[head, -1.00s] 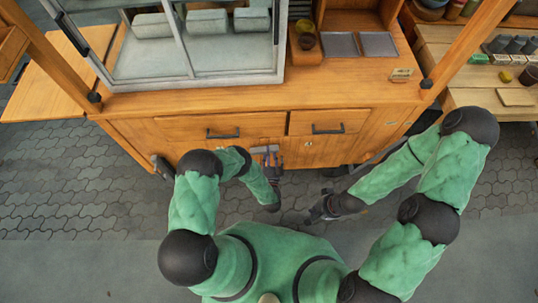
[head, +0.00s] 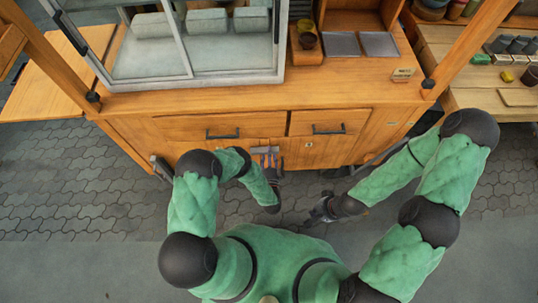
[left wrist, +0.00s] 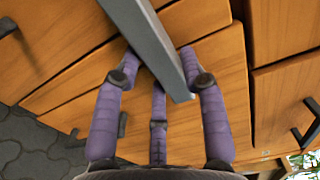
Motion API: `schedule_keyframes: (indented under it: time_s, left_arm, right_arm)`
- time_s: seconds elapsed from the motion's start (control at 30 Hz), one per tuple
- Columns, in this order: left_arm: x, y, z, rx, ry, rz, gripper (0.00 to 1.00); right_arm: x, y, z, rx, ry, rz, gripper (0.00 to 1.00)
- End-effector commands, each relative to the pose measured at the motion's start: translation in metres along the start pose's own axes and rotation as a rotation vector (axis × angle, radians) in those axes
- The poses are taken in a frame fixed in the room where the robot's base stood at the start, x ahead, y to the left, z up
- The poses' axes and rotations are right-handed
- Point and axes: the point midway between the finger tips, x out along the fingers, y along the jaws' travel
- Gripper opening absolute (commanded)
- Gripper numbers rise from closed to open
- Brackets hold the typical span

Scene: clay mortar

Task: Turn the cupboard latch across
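The latch is a grey flat bar (left wrist: 150,45) that slants down from the upper left in the left wrist view. In the head view it is a small grey bar (head: 265,149) on the cupboard front, below the left drawer. My left gripper (head: 268,160) is right in front of it. In the left wrist view, the purple fingers of my left gripper (left wrist: 160,56) stand on both sides of the bar, close to its edges. I cannot tell if they press on it. My right gripper (head: 320,209) is low, away from the cupboard; its fingers are too dark to read.
The wooden cupboard (head: 355,150) has two drawers with black handles (head: 222,133) (head: 328,129) above the latch. A glass case (head: 190,60) stands on the counter. A side table (head: 480,105) is at the right. Paved floor is free at the left.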

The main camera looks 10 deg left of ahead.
Motion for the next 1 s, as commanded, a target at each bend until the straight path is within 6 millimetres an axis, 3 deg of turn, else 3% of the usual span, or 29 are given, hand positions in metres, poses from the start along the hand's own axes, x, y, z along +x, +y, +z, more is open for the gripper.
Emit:
schedule_keyframes:
  time_s: [0.47, 0.67, 0.93, 1.0]
  left_arm:
    - [-0.007, 0.000, 0.000, -0.003, 0.000, 0.000, 0.59]
    - [-0.038, 0.001, 0.000, -0.002, 0.001, 0.002, 0.59]
    - [-0.095, 0.001, -0.001, -0.001, 0.002, 0.002, 0.59]
    - [-0.099, 0.000, 0.000, -0.002, 0.000, -0.002, 0.59]
  right_arm:
    - [0.000, 0.000, 0.000, 0.000, 0.000, 0.000, 0.00]
    - [0.000, 0.000, 0.000, 0.000, 0.000, 0.000, 0.00]
    - [0.000, 0.000, 0.000, 0.000, 0.000, 0.000, 0.00]
    - [0.000, 0.000, 0.000, 0.000, 0.000, 0.000, 0.00]
